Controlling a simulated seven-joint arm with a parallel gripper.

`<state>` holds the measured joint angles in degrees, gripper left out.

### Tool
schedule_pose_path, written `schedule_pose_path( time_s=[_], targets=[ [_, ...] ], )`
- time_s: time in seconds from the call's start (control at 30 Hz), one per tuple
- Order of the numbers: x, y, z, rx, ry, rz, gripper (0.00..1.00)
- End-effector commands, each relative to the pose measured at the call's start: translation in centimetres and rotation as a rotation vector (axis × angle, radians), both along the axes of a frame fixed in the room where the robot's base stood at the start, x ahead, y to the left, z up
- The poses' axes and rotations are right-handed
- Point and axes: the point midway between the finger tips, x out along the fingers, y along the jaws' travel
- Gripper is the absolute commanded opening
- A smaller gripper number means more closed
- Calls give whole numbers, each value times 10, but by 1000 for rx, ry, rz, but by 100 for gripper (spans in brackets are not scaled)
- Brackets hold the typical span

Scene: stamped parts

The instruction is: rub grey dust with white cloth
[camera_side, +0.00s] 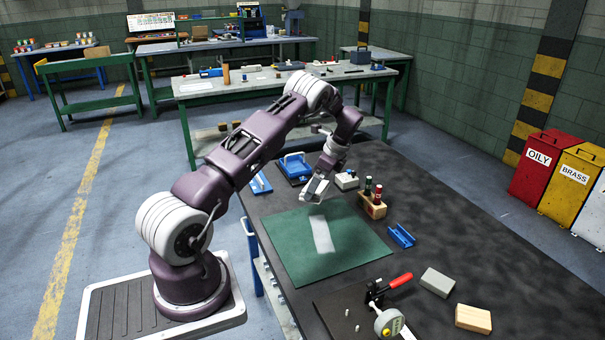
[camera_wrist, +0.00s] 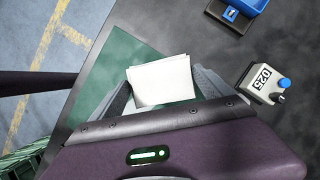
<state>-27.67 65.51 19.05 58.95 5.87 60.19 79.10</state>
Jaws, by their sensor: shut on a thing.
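My gripper (camera_side: 316,190) is above the back edge of the green mat (camera_side: 290,250). It is shut on the white cloth (camera_wrist: 162,80), which shows between the fingers in the wrist view as a pale, folded-looking square. In the side view the cloth is too small to tell from the pale fingers. A pale grey strip (camera_side: 322,235), perhaps the grey dust, lies on the mat in front of and below my gripper. I cannot make out its texture. The strip is not clear in the wrist view, where the cloth and gripper cover part of the mat (camera_wrist: 112,68).
A blue tray (camera_side: 294,167) is behind. A blue holder (camera_side: 401,236), a red-handled clamp (camera_side: 385,288) and two blocks are right and front. The mat's front is clear.

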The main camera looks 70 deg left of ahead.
Motion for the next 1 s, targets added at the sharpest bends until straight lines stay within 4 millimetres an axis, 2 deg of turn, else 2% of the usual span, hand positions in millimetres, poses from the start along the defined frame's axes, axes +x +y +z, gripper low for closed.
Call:
schedule_pose_path(
  time_s=[0.1,0.37,1.0],
  targets=[
    [2,-10,-1,0,-2,71,58],
    [1,-10,-13,-1,0,77,58],
    [1,-10,-73,-1,-1,76,58]
  ],
)
